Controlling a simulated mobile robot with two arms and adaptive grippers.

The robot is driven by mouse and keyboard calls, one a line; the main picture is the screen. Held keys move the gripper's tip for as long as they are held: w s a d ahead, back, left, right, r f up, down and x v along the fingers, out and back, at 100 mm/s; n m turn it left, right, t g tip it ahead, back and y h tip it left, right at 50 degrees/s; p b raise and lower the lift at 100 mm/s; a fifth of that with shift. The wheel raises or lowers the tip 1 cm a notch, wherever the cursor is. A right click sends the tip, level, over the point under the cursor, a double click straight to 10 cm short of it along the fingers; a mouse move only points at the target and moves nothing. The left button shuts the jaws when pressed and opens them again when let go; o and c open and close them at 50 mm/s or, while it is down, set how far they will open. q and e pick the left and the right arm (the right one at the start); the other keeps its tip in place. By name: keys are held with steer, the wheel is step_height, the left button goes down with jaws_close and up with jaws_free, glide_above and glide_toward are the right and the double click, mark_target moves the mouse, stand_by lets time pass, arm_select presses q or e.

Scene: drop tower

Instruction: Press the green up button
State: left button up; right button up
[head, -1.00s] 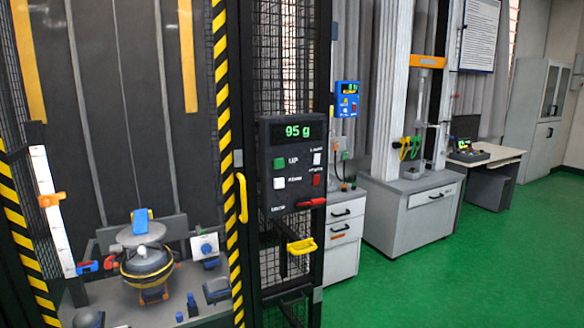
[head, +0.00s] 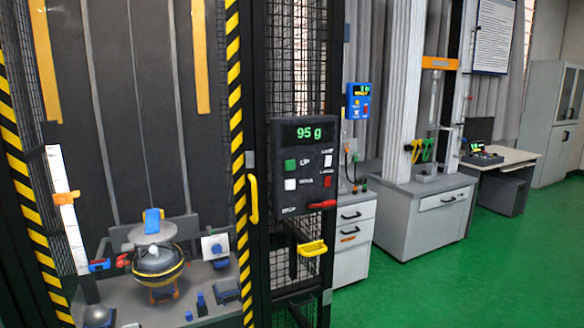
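The green up button (head: 290,165) is on the upper left of a black control panel (head: 303,190), fixed to the dark frame right of the striped post. The panel's green display reads 95 g. Below the green button is a white button (head: 290,184). On the panel's right are another white button (head: 328,160) and a red one (head: 327,181). A red lever (head: 322,205) sticks out at the lower right. Neither of my grippers is in view.
Left of the panel is a yellow door handle (head: 253,199); below it is a yellow handle (head: 312,248). Inside the tower a round device (head: 157,262) stands on a grey base. Grey cabinets (head: 428,225) stand to the right. The green floor (head: 450,285) is clear at the lower right.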

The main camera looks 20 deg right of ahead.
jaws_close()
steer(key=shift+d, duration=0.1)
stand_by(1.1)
